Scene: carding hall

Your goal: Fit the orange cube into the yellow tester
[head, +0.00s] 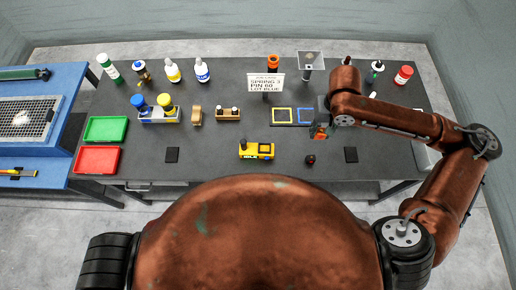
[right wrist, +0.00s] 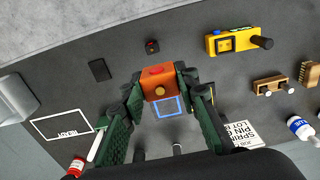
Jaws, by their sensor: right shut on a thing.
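The orange cube (right wrist: 158,83) is between the fingers of my right gripper (right wrist: 160,90) in the right wrist view, with a red spot and a brass-coloured round part on its faces. In the head view my right gripper (head: 320,126) hangs over the table, just right of the blue-outlined square, and mostly hides the cube. The yellow tester (head: 256,150) stands at the front middle of the table, left of the gripper and apart from it. It also shows in the right wrist view (right wrist: 226,41), with a dark cylinder at one end. My left gripper is not in view.
A yellow-outlined square (head: 283,116) and a blue-outlined square (head: 305,116) lie on the table (head: 215,163). A job card (head: 265,82) reads "SPRING 3, PIN 60, LOT BLUE". A small dark object (head: 310,159) lies right of the tester. Green (head: 106,129) and red (head: 97,159) trays are left.

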